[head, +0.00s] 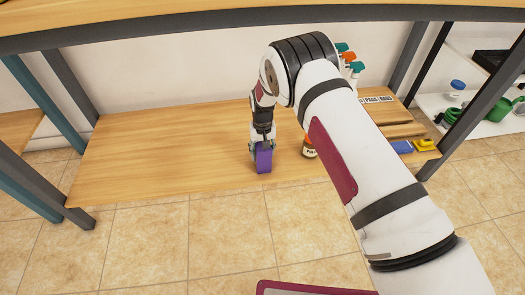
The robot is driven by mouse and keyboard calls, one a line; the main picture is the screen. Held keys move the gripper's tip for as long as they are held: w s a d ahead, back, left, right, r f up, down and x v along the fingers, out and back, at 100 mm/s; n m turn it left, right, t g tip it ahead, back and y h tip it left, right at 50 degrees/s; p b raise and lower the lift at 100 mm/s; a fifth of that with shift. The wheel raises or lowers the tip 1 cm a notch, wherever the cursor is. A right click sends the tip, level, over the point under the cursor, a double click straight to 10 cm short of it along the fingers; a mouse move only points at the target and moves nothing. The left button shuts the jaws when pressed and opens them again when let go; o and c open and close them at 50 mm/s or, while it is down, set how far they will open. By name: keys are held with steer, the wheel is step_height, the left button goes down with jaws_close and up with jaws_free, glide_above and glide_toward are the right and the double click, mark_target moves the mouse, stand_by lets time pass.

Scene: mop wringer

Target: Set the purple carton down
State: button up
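The purple carton (264,160) is upright at the lower wooden shelf (150,150), near its front edge. My gripper (262,146) comes down from above, with its fingers on either side of the carton's upper part. It looks shut on the carton. I cannot tell from this view whether the carton's base touches the shelf or hangs just above it.
An orange-brown jar (309,147) stands just right of the carton, partly behind my arm. Spray bottles, boxes (402,130) and a blue-and-yellow item (402,147) are farther right. The shelf's left half is clear. An upper shelf (150,28) runs above.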

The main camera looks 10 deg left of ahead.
steer(key=shift+o, duration=0.7)
steer(key=shift+r, duration=0.1)
step_height(320, 180, up, 8)
steer(key=p, duration=0.3)
steer(key=shift+p, duration=0.3)
steer(key=shift+f, duration=0.2)
